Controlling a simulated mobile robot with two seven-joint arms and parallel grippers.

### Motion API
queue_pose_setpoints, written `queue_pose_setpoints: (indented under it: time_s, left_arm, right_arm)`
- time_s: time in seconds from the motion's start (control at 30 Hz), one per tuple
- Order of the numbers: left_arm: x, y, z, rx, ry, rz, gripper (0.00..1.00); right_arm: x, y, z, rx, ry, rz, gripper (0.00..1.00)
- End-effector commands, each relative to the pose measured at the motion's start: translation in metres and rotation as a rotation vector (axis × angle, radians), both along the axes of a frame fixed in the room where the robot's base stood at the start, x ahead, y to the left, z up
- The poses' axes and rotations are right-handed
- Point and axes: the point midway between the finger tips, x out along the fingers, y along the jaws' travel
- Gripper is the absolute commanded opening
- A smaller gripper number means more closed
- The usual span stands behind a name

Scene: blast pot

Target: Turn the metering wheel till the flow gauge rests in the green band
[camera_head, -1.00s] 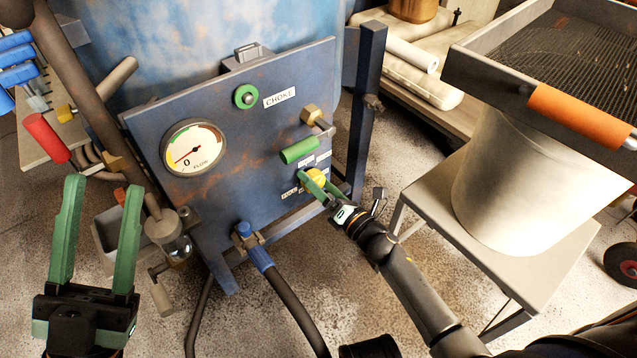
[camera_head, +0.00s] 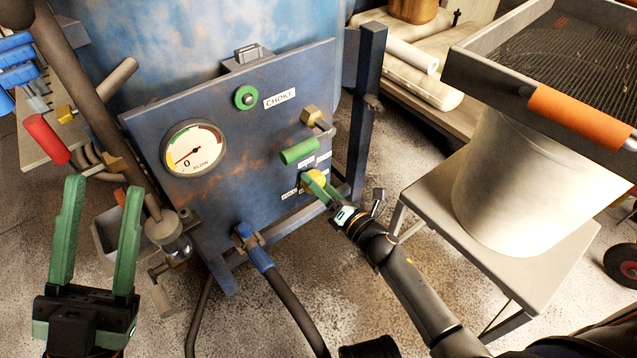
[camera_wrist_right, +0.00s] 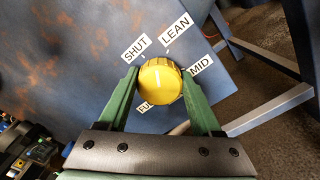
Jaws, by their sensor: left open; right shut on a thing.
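The metering wheel is a round yellow knob (camera_head: 315,181) low on the right of the blue panel. In the right wrist view the knob (camera_wrist_right: 159,82) has a pale line on its face pointing roughly up, near the SHUT and LEAN labels. MID is at right; the lower label is partly hidden. My right gripper (camera_wrist_right: 160,88) is shut on the knob, one finger at each side. The flow gauge (camera_head: 203,142) is at the panel's left; its red needle points lower left, outside the green part of the dial. My left gripper (camera_head: 102,192) is open and empty, in front and left of the panel.
A green-capped CHOKE knob (camera_head: 246,97), a green handle (camera_head: 299,151) and a brass fitting (camera_head: 312,117) project from the panel. A blue hose fitting (camera_head: 253,248) is below. A table (camera_head: 530,245) with a large metal drum (camera_head: 520,180) stands at right.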

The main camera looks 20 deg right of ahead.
Motion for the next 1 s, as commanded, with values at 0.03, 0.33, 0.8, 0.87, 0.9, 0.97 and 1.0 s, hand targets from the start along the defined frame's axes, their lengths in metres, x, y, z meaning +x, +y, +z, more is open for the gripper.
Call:
queue_pose_setpoints:
  time_s: [0.03,0.33,0.8,0.87,0.9,0.97,1.0]
  left_arm:
    - [0.000,0.000,0.000,0.000,0.000,0.000,0.50]
    - [0.000,0.001,0.006,-0.005,0.000,-0.001,0.50]
    - [-0.001,0.003,0.023,-0.019,-0.005,-0.004,0.50]
    - [-0.001,0.004,0.026,-0.020,-0.005,-0.004,0.50]
    - [-0.001,0.004,0.027,-0.022,-0.006,-0.005,0.50]
    - [-0.001,0.004,0.030,-0.023,-0.006,-0.006,0.50]
    - [-0.001,0.004,0.031,-0.024,-0.007,-0.006,0.50]
  right_arm:
    - [0.000,0.000,0.000,0.006,0.003,0.001,0.10]
    - [0.000,0.000,0.000,0.121,0.045,0.001,0.10]
    - [0.000,-0.001,-0.001,0.519,0.191,0.001,0.10]
    - [0.000,-0.001,-0.002,0.574,0.210,0.001,0.10]
    - [0.000,-0.001,-0.002,0.609,0.223,0.001,0.10]
    - [0.000,-0.001,-0.002,0.663,0.243,0.000,0.10]
    - [0.000,-0.001,-0.002,0.699,0.256,-0.001,0.10]
